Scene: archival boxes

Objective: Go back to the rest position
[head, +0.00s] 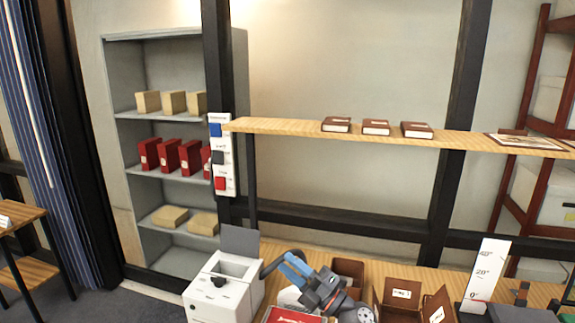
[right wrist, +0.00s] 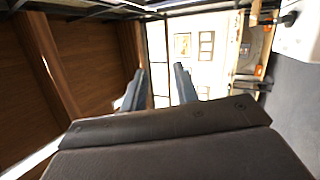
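My right gripper (head: 283,268) is low in the middle of the head view, over the bench between the white box-shaped unit and the brown open boxes. Its two fingers also show in the right wrist view (right wrist: 160,88), standing apart with nothing between them. The gripper is open and empty. My left gripper is not in the head view. No rest position is marked in either view.
Brown open boxes (head: 402,295) and a red item (head: 288,315) lie close to my right gripper. A white unit (head: 222,287) stands left of it. A wooden shelf (head: 285,127) with brown books (head: 376,127) runs above. A grey rack (head: 160,85) stands behind left.

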